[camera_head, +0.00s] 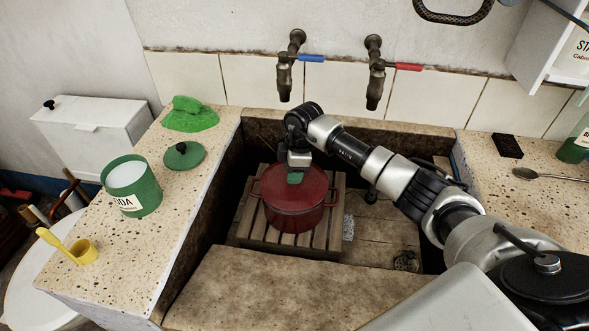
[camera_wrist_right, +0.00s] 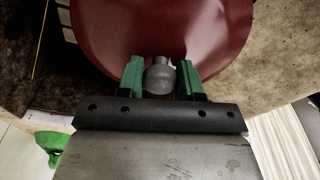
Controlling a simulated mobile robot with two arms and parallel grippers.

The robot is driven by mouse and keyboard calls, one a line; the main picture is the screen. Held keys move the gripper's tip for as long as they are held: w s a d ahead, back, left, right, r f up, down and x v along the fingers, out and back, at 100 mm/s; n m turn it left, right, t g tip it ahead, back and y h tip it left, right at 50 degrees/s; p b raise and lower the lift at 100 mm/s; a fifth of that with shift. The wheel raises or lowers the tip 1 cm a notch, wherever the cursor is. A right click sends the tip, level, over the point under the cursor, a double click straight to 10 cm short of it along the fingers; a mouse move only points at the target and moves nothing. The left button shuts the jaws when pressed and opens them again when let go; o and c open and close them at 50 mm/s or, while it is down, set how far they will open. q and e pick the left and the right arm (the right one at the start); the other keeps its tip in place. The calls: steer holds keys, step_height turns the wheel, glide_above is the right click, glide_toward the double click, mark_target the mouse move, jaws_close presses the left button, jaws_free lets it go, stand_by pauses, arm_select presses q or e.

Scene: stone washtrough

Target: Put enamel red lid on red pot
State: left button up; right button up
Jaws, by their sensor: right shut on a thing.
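The red pot (camera_head: 293,217) stands on a wooden slatted rack in the stone trough, a handle at each side. The enamel red lid (camera_head: 314,184) is level over the pot's mouth and covers it; whether it touches the rim all round I cannot tell. My right gripper (camera_head: 295,177) is above the lid, pointing down. In the right wrist view its green fingertips (camera_wrist_right: 161,78) are on both sides of the lid's grey knob (camera_wrist_right: 159,80), with the red lid (camera_wrist_right: 160,30) beyond. The inside of the pot is hidden. My left gripper is not in view.
The slatted rack (camera_head: 262,232) lies on the trough floor. Two taps (camera_head: 285,75) (camera_head: 376,85) stick out above. On the left ledge are a green soda tin (camera_head: 143,197), its green lid (camera_head: 184,154), a green cloth (camera_head: 190,118) and a yellow scoop (camera_head: 82,251).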

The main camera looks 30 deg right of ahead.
steer(key=shift+f, duration=0.25)
steer(key=shift+f, duration=0.3)
steer(key=shift+r, duration=0.15)
stand_by(0.5)
steer(key=shift+f+p, duration=0.25)
steer(key=shift+p, duration=0.1)
stand_by(0.6)
steer(key=o, duration=1.6)
steer(key=shift+r, duration=0.1)
